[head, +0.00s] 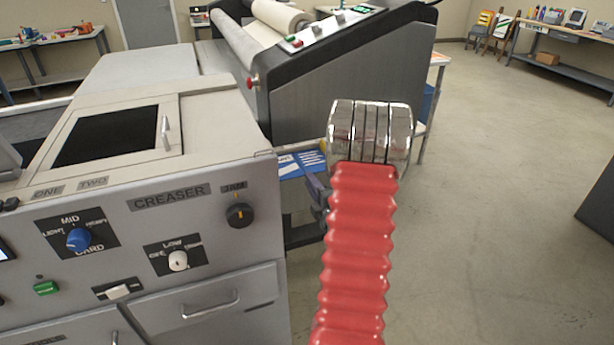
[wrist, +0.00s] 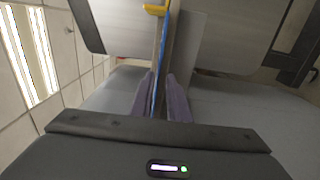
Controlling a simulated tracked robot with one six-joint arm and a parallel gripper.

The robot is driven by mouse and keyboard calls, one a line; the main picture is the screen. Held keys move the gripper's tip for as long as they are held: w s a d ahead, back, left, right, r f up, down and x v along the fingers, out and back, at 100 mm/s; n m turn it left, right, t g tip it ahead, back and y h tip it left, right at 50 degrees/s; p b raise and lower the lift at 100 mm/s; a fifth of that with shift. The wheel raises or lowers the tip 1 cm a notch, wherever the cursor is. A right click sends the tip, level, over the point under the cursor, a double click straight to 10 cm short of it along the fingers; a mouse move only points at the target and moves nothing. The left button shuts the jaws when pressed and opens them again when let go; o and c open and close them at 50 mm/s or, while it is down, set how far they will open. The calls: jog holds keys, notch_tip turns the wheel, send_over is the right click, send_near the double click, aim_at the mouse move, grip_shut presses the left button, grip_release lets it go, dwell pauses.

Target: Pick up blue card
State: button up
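A blue card (head: 313,160) with white markings lies flat on a low surface in the gap between the creaser and the large roller machine in the head view. It is partly hidden by my arm. My gripper (head: 318,190) is at this card's near right side, mostly behind my red arm sleeve. In the wrist view my gripper (wrist: 162,90) has its two purple fingers a narrow gap apart. A thin blue strip (wrist: 160,72), seen edge-on, runs between them. I cannot tell whether the fingers touch it.
The grey creaser (head: 200,235) with knobs and drawers stands at the left. The roller machine (head: 330,90) stands behind the card. Open floor (head: 490,200) lies to the right, with a dark object (head: 598,205) at the right edge. Worktables line the back.

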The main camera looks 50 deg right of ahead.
aim_at(304, 171)
jog(key=shift+x, duration=1.55)
jog(key=c, duration=0.4)
jog(key=shift+s+f, duration=0.1)
jog(key=shift+f, duration=0.05)
jog(key=shift+r, duration=1.35)
jog(key=s+a+r, duration=0.5)
jog(key=s+a, duration=0.2)
jog(key=s, duration=0.5)
jog(key=shift+a, duration=0.1)
